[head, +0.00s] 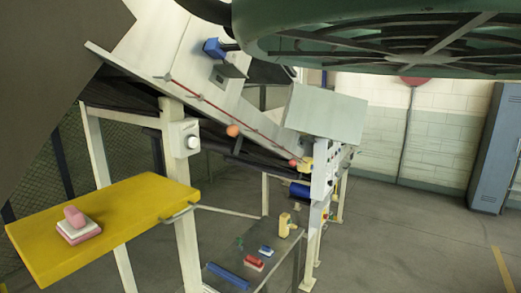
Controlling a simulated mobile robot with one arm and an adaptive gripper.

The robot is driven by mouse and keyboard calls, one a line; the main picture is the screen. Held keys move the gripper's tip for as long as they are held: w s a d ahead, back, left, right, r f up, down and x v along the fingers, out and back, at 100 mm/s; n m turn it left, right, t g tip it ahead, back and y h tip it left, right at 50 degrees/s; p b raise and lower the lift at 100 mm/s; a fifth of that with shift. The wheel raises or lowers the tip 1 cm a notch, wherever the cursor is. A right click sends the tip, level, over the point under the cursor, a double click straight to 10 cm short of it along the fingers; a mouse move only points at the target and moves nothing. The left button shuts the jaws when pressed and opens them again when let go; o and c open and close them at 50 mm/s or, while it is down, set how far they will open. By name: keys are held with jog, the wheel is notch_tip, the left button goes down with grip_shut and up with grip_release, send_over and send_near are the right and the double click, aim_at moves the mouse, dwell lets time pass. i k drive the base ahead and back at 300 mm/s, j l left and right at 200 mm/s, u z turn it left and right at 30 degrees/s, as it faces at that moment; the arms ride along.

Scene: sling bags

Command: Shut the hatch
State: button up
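A flat light grey panel (325,112) stands tilted at the lower end of the sloped conveyor, above a white control post (321,180). It may be the hatch, but I cannot tell for sure, and its hinge does not show. My gripper is not in view.
The sloped conveyor (190,55) crosses the upper left. A yellow shelf (120,215) at the left holds a pink and white object (77,225). A low grey table (270,255) bears several small items. A large green grilled object (390,28) fills the upper right. The right floor is clear, before a blue-grey locker (497,150).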

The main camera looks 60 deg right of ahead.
aim_at(340, 117)
jog(key=l+z, duration=0.1)
jog(key=l, duration=0.6)
jog(key=l+z, duration=0.1)
jog(key=l, duration=0.55)
jog(key=l+z, duration=0.1)
jog(key=l, duration=0.6)
jog(key=l+z, duration=0.1)
jog(key=l, duration=0.55)
jog(key=i+l+z, duration=0.1)
jog(key=l, duration=0.6)
jog(key=l+z, duration=0.1)
jog(key=l, duration=0.55)
jog(key=i+l+z, duration=0.1)
jog(key=l, duration=0.55)
jog(key=i+l, duration=0.15)
jog(key=l, duration=0.25)
jog(key=i+l+z, duration=0.1)
jog(key=l, duration=0.25)
jog(key=i+l, duration=0.15)
jog(key=l, duration=0.2)
jog(key=i+l+z, duration=0.1)
jog(key=l, duration=0.3)
jog(key=i+l, duration=0.25)
jog(key=i+l+z, duration=0.1)
jog(key=l, duration=0.35)
jog(key=i+j, duration=0.15)
jog(key=i, duration=0.25)
